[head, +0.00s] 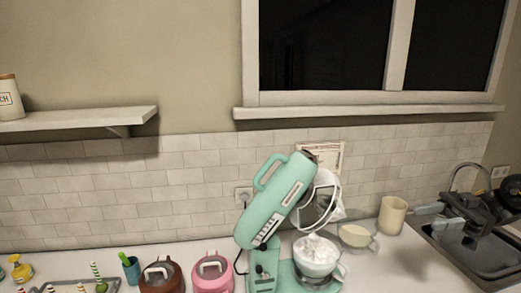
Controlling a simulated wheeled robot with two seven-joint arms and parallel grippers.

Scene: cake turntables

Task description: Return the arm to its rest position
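My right gripper (441,217) is at the right side of the head view, in front of the sink. Its dark arm comes in from the right edge, and its two pale fingers point left and stand apart with nothing between them. My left gripper is not in view.
A mint stand mixer (270,205) stands on the counter with its head tilted up, above a bowl of white cream (317,255). A beige cup (392,215) and a pale bowl (357,237) are left of the gripper. The sink (487,258) is below it. Brown (162,278) and pink (212,276) lidded jars stand left.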

